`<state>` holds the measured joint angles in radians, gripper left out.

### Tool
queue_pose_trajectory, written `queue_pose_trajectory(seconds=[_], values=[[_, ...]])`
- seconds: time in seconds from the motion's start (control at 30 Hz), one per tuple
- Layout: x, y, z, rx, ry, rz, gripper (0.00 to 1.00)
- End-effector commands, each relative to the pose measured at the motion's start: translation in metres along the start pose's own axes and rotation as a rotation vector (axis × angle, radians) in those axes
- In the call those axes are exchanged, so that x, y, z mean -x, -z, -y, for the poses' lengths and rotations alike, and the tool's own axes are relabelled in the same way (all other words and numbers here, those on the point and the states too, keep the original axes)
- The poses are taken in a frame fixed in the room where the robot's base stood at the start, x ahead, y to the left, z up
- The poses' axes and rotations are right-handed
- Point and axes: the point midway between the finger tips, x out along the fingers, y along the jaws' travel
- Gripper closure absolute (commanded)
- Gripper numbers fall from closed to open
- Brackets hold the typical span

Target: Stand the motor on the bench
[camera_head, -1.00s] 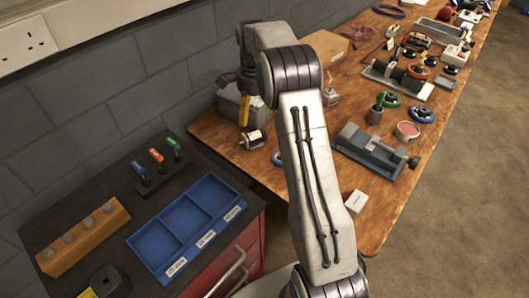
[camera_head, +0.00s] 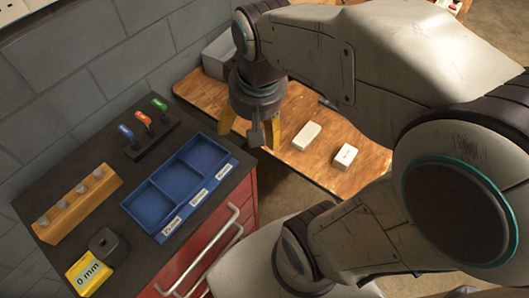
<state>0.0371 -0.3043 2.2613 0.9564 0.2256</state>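My gripper (camera_head: 252,128) hangs over the bench's near left end, pointing down, its yellow-tipped fingers spread apart. A narrow grey piece shows between the fingers; I cannot tell whether it is part of the gripper. No motor can be made out clearly now. The small silver cylinder seen earlier on this part of the bench, possibly the motor, is hidden behind the gripper or cannot be told from it. The wooden bench (camera_head: 200,90) shows only in part, with my arm covering much of its right side.
A cream block (camera_head: 306,136) and a white box (camera_head: 345,157) lie near the bench's front edge. A grey box (camera_head: 216,55) stands against the wall. The red cabinet (camera_head: 205,240) at left carries a blue tray (camera_head: 152,206), a wooden holder (camera_head: 76,205) and a rack of coloured tools (camera_head: 150,140).

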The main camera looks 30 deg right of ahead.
Motion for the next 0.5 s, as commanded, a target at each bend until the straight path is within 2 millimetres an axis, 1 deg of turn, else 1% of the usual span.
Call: queue_pose_trajectory(seconds=[0.03,0.1,0.2,0.33,0.5], values=[[0.0,-0.015,-0.001,0.05,0.004,-0.01,0.19],[-0.002,-0.03,-0.003,0.113,0.008,-0.019,0.19],[-0.005,-0.047,-0.005,0.182,0.011,-0.027,0.19],[-0.008,-0.061,-0.007,0.239,0.013,-0.036,0.19],[-0.01,-0.068,-0.008,0.268,0.014,-0.039,0.19]])
